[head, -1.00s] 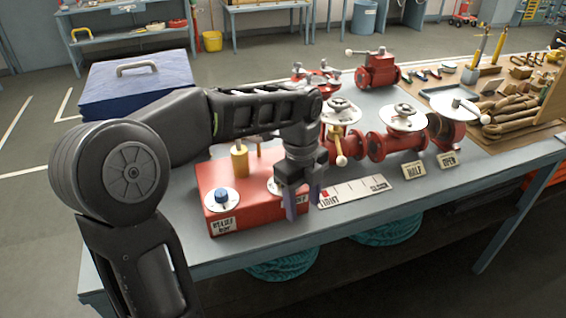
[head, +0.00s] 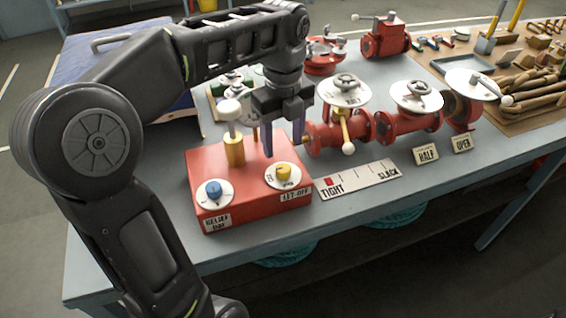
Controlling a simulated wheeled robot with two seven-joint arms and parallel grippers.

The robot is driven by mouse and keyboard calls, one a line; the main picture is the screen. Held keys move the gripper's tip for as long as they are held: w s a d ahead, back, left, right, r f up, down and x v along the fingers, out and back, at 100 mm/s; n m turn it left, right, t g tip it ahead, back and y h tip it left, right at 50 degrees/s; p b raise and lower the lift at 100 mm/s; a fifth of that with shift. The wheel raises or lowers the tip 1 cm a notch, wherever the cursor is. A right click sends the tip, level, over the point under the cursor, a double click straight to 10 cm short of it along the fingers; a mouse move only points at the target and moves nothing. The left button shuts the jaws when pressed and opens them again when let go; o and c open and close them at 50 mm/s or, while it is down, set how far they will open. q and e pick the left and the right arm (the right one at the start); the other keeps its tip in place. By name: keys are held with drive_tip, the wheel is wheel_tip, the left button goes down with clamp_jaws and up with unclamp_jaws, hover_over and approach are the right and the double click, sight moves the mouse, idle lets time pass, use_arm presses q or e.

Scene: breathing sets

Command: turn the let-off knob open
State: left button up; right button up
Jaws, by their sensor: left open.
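The let-off knob (head: 283,169) is a small yellow knob on a white dial, on the right part of the red box (head: 237,160). A label reading LET-OFF (head: 296,195) is on the box's front edge below it. My left gripper (head: 283,146) points down just above and behind the knob in the head view. Its two fingers are apart with nothing between them, and I see no contact with the knob. My right gripper is not in view.
A blue knob (head: 213,188) marked RELIEF sits on the same box, with a yellow post (head: 234,152) behind it. A TIGHT-SLACK scale (head: 357,179) lies to the right. Red valves with white discs (head: 416,97) and HALF and OPEN cards (head: 426,155) stand further right.

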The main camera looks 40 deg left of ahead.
sight(283, 168)
use_arm(q)
wheel_tip(283, 168, down, 3)
drive_tip(key=shift+r+b, duration=0.15)
drive_tip(key=shift+b, duration=0.9)
wheel_tip(283, 168, down, 2)
drive_tip(key=shift+f, duration=0.55)
drive_tip(key=shift+f+p, duration=0.3)
drive_tip(key=shift+f, duration=0.35)
clamp_jaws()
